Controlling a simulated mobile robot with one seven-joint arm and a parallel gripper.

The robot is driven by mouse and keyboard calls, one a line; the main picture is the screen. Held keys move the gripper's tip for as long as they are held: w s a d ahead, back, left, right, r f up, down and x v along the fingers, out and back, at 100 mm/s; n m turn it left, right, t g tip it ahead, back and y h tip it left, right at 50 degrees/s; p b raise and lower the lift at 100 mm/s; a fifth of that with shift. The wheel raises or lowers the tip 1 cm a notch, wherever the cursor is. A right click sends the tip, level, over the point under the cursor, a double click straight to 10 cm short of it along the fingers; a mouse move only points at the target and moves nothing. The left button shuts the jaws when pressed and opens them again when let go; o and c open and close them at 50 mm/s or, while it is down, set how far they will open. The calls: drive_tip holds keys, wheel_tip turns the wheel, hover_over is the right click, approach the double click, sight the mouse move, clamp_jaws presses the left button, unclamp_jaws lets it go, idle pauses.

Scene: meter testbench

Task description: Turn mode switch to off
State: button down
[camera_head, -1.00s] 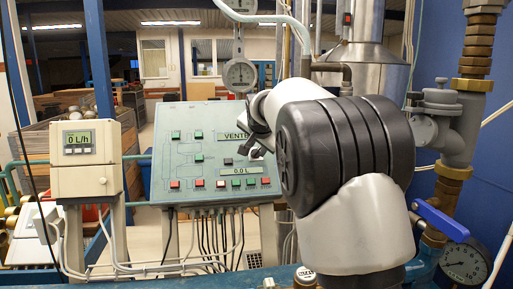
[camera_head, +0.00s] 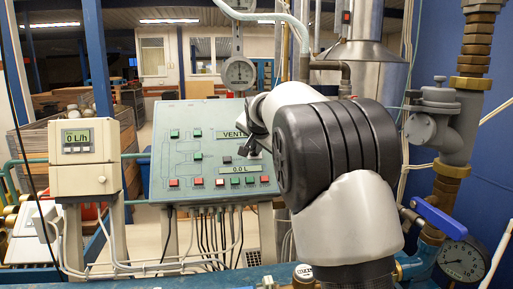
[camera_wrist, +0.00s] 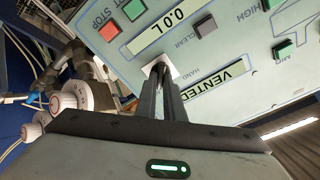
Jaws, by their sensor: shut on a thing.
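The mode switch is a small dark knob on a white square plate (camera_wrist: 157,66) on the grey-green panel (camera_wrist: 232,65). The word HAND is beside it, and OFF cannot be read. My gripper (camera_wrist: 164,78) is shut on the knob, and its fingers hide most of it, so its exact angle is unclear. In the head view my gripper (camera_head: 248,149) is at the panel (camera_head: 170,148), just under the VENTED display, partly hidden by my arm.
Red, green and black buttons and the 0.0 L display (camera_head: 235,169) lie close to the gripper. A flow meter box (camera_head: 85,150) stands to the left. Pipes, a blue-handled valve (camera_head: 437,216) and a gauge (camera_head: 463,261) stand to the right.

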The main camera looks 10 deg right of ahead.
drive_tip(key=shift+n, duration=0.3)
drive_tip(key=n, duration=0.4)
drive_tip(key=shift+y, duration=0.3)
drive_tip(key=shift+a+n+y, duration=0.1)
drive_tip(key=shift+n+y, duration=0.2)
drive_tip(key=shift+n, duration=1.9)
drive_tip(key=c, duration=1.9)
unclamp_jaws()
drive_tip(key=shift+o, duration=0.2)
drive_tip(key=shift+r, duration=0.1)
drive_tip(key=b+v, duration=0.1)
drive_tip(key=v, duration=1.6)
drive_tip(key=shift+s+f+b, duration=0.2)
drive_tip(key=shift+s+b, duration=0.1)
